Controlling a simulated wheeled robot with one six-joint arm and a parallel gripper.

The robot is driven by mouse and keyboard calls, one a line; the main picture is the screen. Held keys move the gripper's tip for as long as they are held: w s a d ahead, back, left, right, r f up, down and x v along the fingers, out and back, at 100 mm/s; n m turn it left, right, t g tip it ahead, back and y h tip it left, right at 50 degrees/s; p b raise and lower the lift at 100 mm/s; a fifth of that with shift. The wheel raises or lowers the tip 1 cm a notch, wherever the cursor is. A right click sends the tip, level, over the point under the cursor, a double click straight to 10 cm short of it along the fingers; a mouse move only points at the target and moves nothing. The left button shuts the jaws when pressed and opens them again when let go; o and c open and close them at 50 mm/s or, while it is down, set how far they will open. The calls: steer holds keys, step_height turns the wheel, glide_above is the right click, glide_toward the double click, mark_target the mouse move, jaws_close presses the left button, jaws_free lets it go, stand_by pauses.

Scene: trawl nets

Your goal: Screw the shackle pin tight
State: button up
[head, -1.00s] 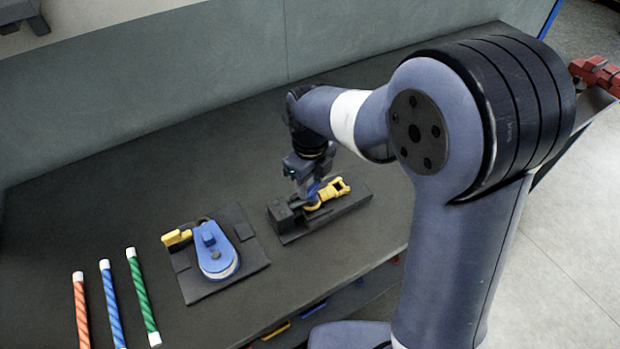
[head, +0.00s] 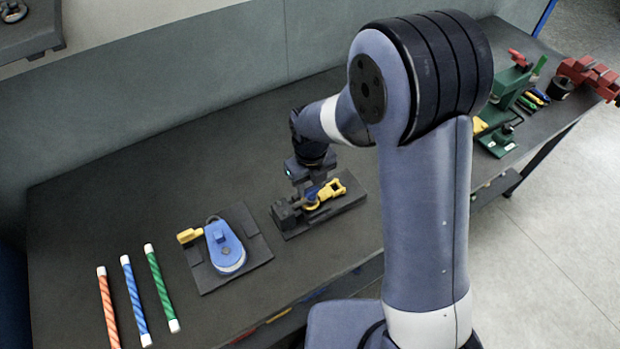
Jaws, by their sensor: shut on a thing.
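A yellow shackle (head: 335,188) lies on a dark block fixture (head: 352,202) on the bench. My gripper (head: 309,192) points down at the left end of the shackle. It is shut on the shackle pin, which is mostly hidden by the fingers. A small blue part shows beside the fingertips; I cannot tell if it belongs to the pin. How far the pin is screwed in cannot be seen.
A blue block with a yellow piece (head: 225,247) sits on a dark plate to the left. Orange, blue and green striped rods (head: 163,288) lie further left. A green vise-like device (head: 502,115) and red part (head: 590,75) are at the right. Bare bench lies behind the fixture.

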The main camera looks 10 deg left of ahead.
steer(key=shift+w+r, duration=0.1)
steer(key=shift+w, duration=0.05)
steer(key=o, duration=1)
step_height(320, 180, up, 11)
steer(key=b, duration=0.1)
steer(key=shift+d+f, duration=0.1)
steer(key=shift+f, duration=0.1)
step_height(320, 180, down, 11)
steer(key=shift+f+p, duration=0.1)
steer(key=shift+p, duration=0.25)
stand_by(0.3)
steer(key=shift+s+r, duration=0.2)
steer(key=shift+r, duration=0.05)
